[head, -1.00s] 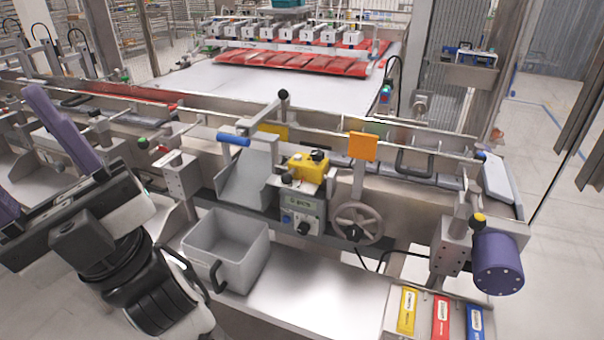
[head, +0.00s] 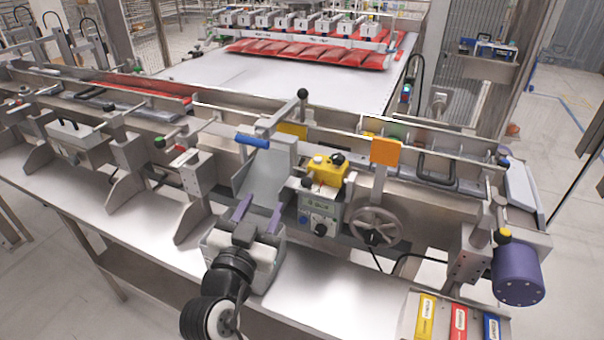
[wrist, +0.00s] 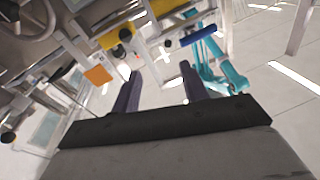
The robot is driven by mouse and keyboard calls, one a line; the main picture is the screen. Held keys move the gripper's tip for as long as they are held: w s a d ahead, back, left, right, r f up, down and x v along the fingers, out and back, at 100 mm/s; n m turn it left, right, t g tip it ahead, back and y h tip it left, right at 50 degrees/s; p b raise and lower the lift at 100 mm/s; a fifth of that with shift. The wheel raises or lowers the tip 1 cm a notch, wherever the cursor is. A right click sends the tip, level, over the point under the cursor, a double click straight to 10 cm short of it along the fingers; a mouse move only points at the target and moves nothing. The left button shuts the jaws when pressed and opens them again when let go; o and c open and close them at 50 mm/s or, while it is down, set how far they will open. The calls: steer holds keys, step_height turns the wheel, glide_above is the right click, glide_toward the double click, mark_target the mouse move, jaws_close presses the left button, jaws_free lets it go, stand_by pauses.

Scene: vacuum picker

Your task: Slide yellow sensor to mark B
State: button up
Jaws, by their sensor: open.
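A yellow box-shaped unit (head: 325,171) with a black knob sits on top of a grey control box, at the middle of the machine's front; I take it for the yellow sensor. A yellow part also shows in the wrist view (wrist: 116,40). A second, flat yellow piece (head: 293,131) sits behind the rail, partly hidden. I cannot make out a mark B. My gripper (head: 262,207) is open, its two purple fingers apart and nothing between them. It is in front of the grey chute, left of and below the yellow unit. The fingers also show in the wrist view (wrist: 160,71).
An orange plate (head: 385,151) stands on the rail, above a handwheel (head: 376,227). A blue-handled lever (head: 252,141) is above the chute (head: 266,172). A purple motor (head: 518,276) is at the right end. Yellow, red and blue labelled pieces lie at the front right.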

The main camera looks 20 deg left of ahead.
mark_target(304, 186)
steer(key=w+d+f+h+p, duration=0.1)
steer(key=w, duration=0.3)
steer(key=w+d+f+m+h+p, duration=0.1)
steer(key=w+p, duration=0.1)
steer(key=w, duration=0.3)
steer(key=w+d+f+g+h+p, duration=0.1)
steer(key=w, duration=0.4)
steer(key=shift+d+m, duration=0.35)
steer(key=shift+m, duration=0.05)
steer(key=shift+c, duration=0.2)
jaws_close()
